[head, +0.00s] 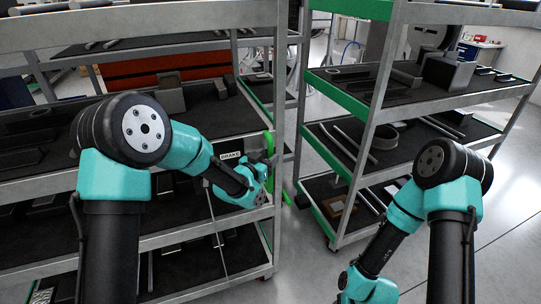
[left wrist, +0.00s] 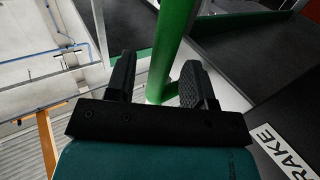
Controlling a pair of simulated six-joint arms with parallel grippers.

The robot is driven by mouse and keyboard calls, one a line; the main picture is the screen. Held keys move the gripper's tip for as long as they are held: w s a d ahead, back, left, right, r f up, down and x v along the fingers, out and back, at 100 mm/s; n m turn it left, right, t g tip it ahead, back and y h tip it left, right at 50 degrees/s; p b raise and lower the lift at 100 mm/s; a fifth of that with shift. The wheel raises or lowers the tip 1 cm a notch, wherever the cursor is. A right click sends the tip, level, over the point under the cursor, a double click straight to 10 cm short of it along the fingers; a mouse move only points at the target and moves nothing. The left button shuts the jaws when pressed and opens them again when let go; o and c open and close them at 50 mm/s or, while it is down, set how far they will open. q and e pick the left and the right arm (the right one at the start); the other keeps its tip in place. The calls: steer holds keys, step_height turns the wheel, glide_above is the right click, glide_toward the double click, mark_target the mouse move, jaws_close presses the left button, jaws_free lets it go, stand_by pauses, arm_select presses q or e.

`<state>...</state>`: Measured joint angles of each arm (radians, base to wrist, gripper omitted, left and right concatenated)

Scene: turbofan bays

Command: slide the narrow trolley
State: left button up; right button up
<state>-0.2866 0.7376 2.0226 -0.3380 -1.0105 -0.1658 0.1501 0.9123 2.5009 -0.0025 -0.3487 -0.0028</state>
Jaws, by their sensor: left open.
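A grey-framed shelf trolley (head: 262,212) with dark shelves fills the left of the head view. It has a green upright handle (head: 270,147) at its right end and a BRAKE label (head: 231,156) beside it. I cannot tell whether this or the other trolley is the narrow one. My left gripper (head: 268,163) is at this handle. In the left wrist view, the open fingers (left wrist: 160,68) stand either side of the green bar (left wrist: 176,40); whether they touch it is unclear. My right arm shows at the lower right, with its gripper out of the frame.
A second shelf trolley (head: 370,135) with green end edges stands to the right, loaded with dark parts and boxes. A narrow gap separates the trolleys. Shiny open floor (head: 480,215) lies at the right. A red panel (head: 150,68) shows behind the left trolley.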

arm_select(q)
steer(key=shift+x, duration=0.95)
jaws_close()
